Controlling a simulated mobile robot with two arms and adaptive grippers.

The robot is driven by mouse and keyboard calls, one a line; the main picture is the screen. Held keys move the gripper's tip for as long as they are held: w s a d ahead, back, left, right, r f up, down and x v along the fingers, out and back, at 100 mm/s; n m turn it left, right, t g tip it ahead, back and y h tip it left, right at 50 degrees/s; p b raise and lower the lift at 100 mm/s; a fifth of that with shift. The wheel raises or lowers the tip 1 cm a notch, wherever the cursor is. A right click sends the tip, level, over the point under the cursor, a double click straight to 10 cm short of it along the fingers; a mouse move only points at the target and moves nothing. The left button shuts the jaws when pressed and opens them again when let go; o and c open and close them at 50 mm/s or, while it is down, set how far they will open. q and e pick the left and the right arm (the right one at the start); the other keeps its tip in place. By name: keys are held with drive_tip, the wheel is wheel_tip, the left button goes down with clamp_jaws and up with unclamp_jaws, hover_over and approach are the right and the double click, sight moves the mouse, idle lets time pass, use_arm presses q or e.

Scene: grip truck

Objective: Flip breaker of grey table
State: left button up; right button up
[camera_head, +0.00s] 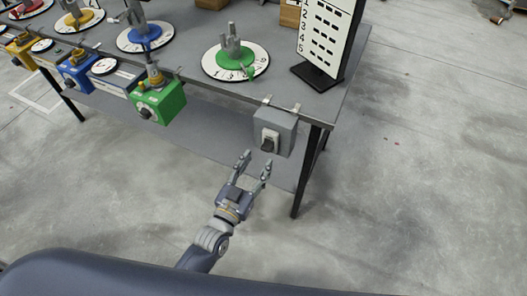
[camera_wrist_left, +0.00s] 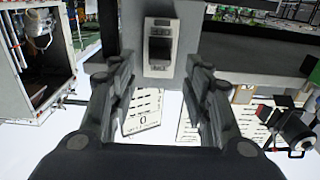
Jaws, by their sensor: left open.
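The breaker is a grey box (camera_head: 285,124) hung on the front edge of the grey table (camera_head: 300,104), near its right corner. It has a white switch plate with a dark toggle (camera_head: 268,143) on its face. My left gripper (camera_head: 257,161) is open and empty, just in front of and below the breaker, its fingers pointing at it. In the left wrist view the switch (camera_wrist_left: 159,45) shows ahead between the open fingers (camera_wrist_left: 163,85), apart from them. My right gripper is not in view.
Green (camera_head: 158,101), blue (camera_head: 77,72) and yellow (camera_head: 22,50) boxes with knobs hang along the same table edge. Numbered dials (camera_head: 217,70) and a black-and-white board (camera_head: 327,38) stand on top. A table leg (camera_head: 305,178) is right of my gripper. The floor to the right is clear.

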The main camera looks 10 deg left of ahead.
sight(264, 151)
use_arm(q)
drive_tip(key=shift+x, duration=2.6)
drive_tip(key=shift+c, duration=0.6)
drive_tip(key=c, duration=0.9)
